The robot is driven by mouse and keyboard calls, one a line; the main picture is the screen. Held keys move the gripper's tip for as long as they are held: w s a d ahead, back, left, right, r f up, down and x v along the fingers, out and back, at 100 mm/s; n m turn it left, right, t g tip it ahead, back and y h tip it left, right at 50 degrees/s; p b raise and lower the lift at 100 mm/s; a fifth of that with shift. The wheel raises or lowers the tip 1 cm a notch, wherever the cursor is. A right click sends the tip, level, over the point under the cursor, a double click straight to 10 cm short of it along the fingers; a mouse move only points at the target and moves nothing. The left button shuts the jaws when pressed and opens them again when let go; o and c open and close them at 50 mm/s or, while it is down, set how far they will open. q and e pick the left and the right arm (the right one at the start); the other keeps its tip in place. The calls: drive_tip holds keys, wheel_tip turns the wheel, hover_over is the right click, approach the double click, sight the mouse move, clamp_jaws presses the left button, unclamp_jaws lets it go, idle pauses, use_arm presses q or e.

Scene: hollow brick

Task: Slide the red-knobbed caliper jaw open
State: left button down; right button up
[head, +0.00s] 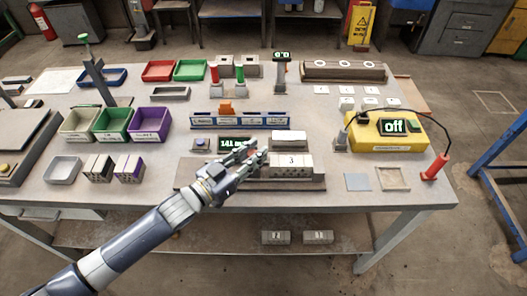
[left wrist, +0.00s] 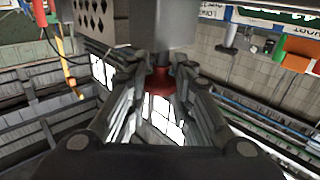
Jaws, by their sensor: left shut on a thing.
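The red knob (left wrist: 160,80) of the caliper jaw is between the fingertips of my left gripper (left wrist: 158,72) in the left wrist view, and the fingers are shut on it. In the head view my left gripper (head: 254,156) is over the caliper base (head: 235,187), at the left end of a grey hollow brick (head: 291,166) marked 3. The gripper hides most of the jaw there, so I cannot tell the gap between jaw and brick. A green-lit display (head: 234,143) stands just behind, partly covered by the gripper. My right gripper is not in view.
A yellow unit (head: 385,135) reading "off" stands at the right, with a cable to a red-handled probe (head: 435,167). A blue labelled rack (head: 238,120) is behind the caliper. Colored bins (head: 112,124) and several small bricks (head: 98,168) are at the left.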

use_arm(q)
drive_tip(key=a, duration=0.4)
drive_tip(key=shift+r, duration=0.15)
drive_tip(key=shift+d, duration=0.1)
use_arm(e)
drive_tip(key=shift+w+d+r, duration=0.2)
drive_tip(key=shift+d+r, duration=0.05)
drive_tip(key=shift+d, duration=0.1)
use_arm(q)
drive_tip(key=c, duration=1.3)
unclamp_jaws()
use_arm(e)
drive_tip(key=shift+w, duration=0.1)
use_arm(q)
drive_tip(key=shift+s+a, duration=0.25)
drive_tip(key=shift+s, duration=0.05)
drive_tip(key=v, duration=1.1)
drive_tip(key=shift+a, duration=0.1)
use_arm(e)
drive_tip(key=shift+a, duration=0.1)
